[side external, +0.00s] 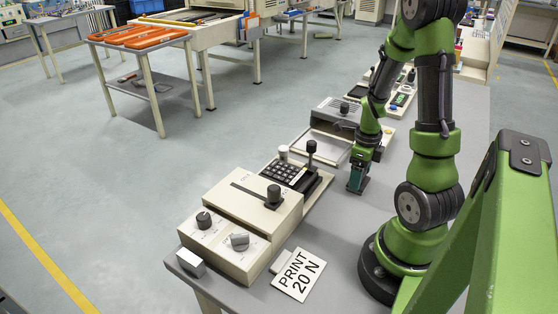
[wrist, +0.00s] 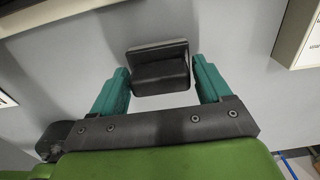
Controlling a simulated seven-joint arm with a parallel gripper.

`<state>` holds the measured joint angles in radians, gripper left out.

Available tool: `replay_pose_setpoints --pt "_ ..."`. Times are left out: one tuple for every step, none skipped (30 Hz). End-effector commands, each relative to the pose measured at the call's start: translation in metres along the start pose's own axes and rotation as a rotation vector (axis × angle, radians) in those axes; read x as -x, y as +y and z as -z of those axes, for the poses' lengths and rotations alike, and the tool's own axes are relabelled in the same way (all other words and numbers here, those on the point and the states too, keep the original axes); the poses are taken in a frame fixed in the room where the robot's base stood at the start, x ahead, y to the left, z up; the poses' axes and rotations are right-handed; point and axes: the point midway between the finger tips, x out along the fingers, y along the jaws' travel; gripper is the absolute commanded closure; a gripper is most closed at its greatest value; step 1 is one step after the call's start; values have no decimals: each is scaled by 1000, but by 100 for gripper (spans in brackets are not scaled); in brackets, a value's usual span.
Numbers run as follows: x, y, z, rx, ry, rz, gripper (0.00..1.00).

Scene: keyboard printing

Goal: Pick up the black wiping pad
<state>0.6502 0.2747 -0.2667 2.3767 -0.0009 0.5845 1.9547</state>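The black wiping pad (wrist: 160,72) shows in the wrist view, a dark block with a lighter grey top edge. It lies between and slightly beyond the two teal fingertips of my gripper (wrist: 160,68). The fingers are spread, one to each side of the pad, with a narrow gap on either side. In the side view my gripper (side external: 357,180) points down, low over the grey table, right of the keypad. I cannot make out the pad there; the gripper seems to hide it.
A beige machine (side external: 252,205) with knobs and a black keypad (side external: 290,174) stands left of my gripper. A white "PRINT 20 N" card (side external: 298,274) lies at the table's front. A grey-and-beige device (side external: 335,122) stands behind. The grey table (side external: 335,222) is bare in front of the gripper.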

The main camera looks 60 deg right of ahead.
Motion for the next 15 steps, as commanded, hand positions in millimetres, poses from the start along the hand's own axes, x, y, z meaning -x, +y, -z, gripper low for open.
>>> replay_pose_setpoints --pt "0 0 0 0 0 0 31" --pt "0 0 0 0 0 0 36" --pt "0 0 0 0 0 0 42" --pt "0 0 0 0 0 0 46" --pt "0 0 0 0 0 0 51" --pt "0 0 0 0 0 0 57" --pt "0 0 0 0 0 0 62" --pt "0 0 0 0 -1 0 63" --pt "0 0 0 0 -1 1 63" --pt "0 0 0 0 -1 1 63" --pt "0 0 0 0 -1 1 63" --pt "0 0 0 0 -1 1 63" --pt "1 0 0 0 -1 1 63" --pt "1 0 0 0 -1 1 63" --pt "3 0 -1 1 -2 2 63"
